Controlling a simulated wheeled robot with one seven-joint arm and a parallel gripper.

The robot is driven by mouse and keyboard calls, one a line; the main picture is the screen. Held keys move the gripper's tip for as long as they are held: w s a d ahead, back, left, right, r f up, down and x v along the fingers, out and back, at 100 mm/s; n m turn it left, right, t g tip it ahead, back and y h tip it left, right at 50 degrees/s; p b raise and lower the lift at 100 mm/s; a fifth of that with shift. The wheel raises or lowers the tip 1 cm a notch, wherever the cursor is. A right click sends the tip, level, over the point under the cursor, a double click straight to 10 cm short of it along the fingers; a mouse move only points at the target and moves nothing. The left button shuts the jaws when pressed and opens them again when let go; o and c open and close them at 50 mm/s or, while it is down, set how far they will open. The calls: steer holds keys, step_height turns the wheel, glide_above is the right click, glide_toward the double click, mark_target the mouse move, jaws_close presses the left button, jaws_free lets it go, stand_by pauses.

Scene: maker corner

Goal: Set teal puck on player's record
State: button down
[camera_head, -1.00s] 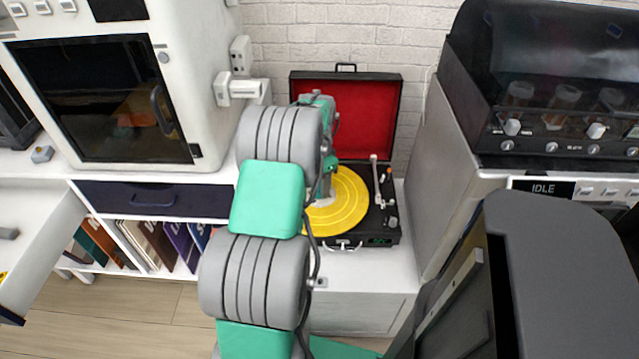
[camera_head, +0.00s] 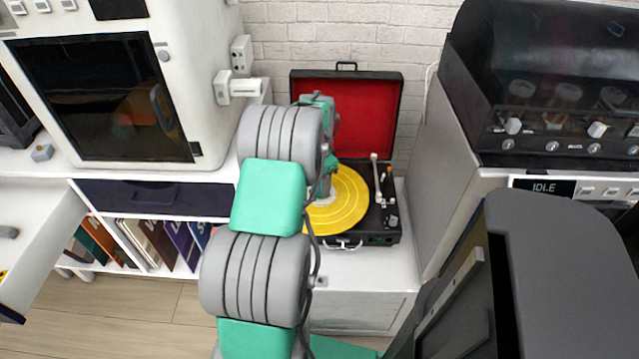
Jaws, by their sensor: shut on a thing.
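The record player (camera_head: 372,238) is an open black case with a red-lined lid (camera_head: 366,120), standing on a white cabinet against the wall. A yellow record (camera_head: 350,205) lies on its turntable. My gripper (camera_head: 326,188) points down over the left part of the record, mostly hidden behind my grey and teal arm. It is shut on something. I cannot make out the teal puck, as the arm hides the fingertips. Whether the held thing touches the record cannot be told.
The tonearm (camera_head: 378,172) stands at the record's right. A white machine with a dark door (camera_head: 105,95) is at left. A tall grey unit with a dark hood (camera_head: 545,75) is close on the right. An open drawer (camera_head: 35,245) juts out at lower left.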

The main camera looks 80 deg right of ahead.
mark_target(320, 186)
steer(key=shift+f, duration=0.3)
steer(key=c, duration=0.9)
jaws_free()
steer(key=shift+c, duration=0.2)
step_height(320, 186, up, 11)
steer(key=p, duration=0.7)
